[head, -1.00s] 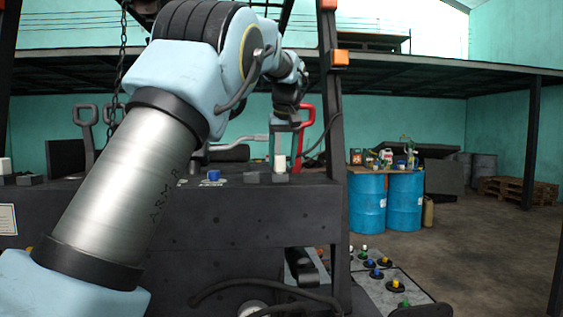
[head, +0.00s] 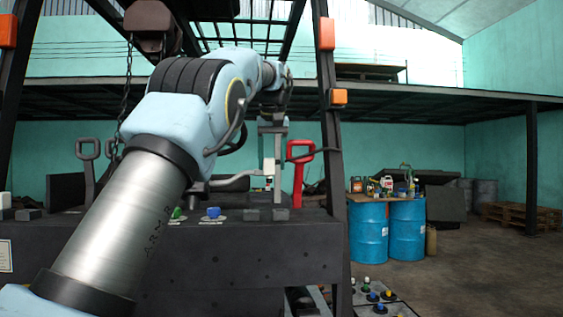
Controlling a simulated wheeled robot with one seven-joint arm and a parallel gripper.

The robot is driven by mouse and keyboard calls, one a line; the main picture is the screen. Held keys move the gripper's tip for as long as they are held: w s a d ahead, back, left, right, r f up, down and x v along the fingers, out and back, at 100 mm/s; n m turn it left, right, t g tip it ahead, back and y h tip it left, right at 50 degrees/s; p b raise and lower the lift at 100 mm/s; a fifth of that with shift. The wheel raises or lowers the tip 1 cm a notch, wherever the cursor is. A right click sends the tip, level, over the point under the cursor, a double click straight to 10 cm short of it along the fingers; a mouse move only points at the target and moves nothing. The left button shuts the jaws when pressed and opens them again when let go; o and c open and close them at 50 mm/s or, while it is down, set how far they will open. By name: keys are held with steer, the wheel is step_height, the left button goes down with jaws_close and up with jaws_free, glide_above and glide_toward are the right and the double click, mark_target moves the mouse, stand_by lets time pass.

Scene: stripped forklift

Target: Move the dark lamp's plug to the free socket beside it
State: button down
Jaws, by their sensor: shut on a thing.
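My gripper (head: 270,150) is in the middle of the head view, above the dark deck. It is shut on a white plug (head: 269,167), which hangs in the air clear of the deck. A dark cable runs from near the plug to the post on the right. Below it, two dark sockets (head: 251,214) (head: 280,214) sit side by side, both looking empty. A blue plug (head: 213,213) and a green plug (head: 177,213) stand to their left. Orange lamps (head: 340,97) (head: 325,33) are on the right post; I cannot tell which is dark.
A red lever (head: 301,172) stands just right of the plug. The dark post (head: 330,130) rises beyond it. A chain (head: 127,85) hangs at the left. Blue drums (head: 407,230) stand on the floor at right.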

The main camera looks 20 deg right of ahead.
steer(key=a+f+m, duration=0.1)
steer(key=f, duration=0.1)
steer(key=a+f, duration=0.2)
steer(key=a+f+m+b, duration=0.1)
steer(key=a+f, duration=0.1)
steer(key=shift+w+f+m+h, duration=0.2)
steer(key=shift+w+m+h, duration=0.1)
steer(key=shift+h, duration=0.1)
steer(key=shift+r, duration=0.15)
stand_by(0.4)
steer(key=shift+f+b, duration=0.8)
steer(key=shift+f, duration=0.85)
stand_by(1.2)
steer(key=shift+c, duration=0.4)
jaws_free()
steer(key=shift+s+r, duration=0.1)
